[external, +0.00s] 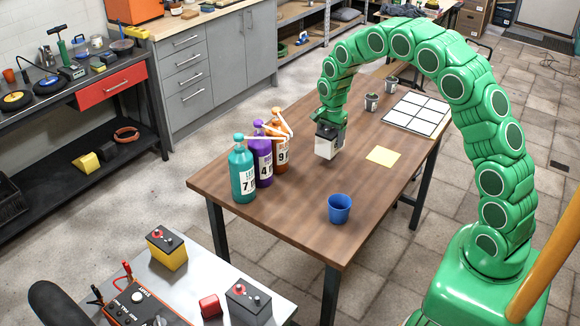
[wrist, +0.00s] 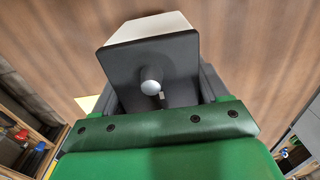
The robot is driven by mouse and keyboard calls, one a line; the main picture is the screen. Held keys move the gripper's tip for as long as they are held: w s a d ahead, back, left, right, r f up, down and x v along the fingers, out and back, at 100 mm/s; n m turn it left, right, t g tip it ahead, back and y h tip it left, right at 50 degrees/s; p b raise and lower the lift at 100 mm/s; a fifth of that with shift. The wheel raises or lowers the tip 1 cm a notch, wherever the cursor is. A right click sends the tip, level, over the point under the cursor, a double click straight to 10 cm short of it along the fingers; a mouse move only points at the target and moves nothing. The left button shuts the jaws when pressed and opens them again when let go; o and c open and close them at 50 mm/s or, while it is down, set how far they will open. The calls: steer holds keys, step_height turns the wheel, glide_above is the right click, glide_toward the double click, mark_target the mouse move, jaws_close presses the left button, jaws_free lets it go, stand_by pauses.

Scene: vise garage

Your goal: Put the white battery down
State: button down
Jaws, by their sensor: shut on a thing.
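The white battery (external: 328,147) has a white body and a dark top. My gripper (external: 325,125) is shut on it from above, over the middle of the brown wooden table (external: 270,215). In the wrist view, the battery's dark top (wrist: 150,65) with a round grey terminal fills the space in front of my gripper (wrist: 158,98), and its white side shows beyond. The battery looks upright. I cannot tell whether its bottom touches the table.
Teal (external: 242,175), purple (external: 262,160) and orange (external: 282,150) pump bottles stand left of the battery. A yellow sheet (external: 383,156) lies to its right, a blue cup (external: 339,208) nearer the front. A white-tiled panel (external: 416,112) and small pots (external: 371,101) are behind.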

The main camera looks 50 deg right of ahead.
mark_target(331, 129)
steer(key=shift+w+f, duration=0.2)
steer(key=shift+f, duration=1.45)
steer(key=shift+f, duration=0.1)
jaws_free()
step_height(331, 129, up, 12)
steer(key=shift+r, duration=0.1)
steer(key=shift+s, duration=0.1)
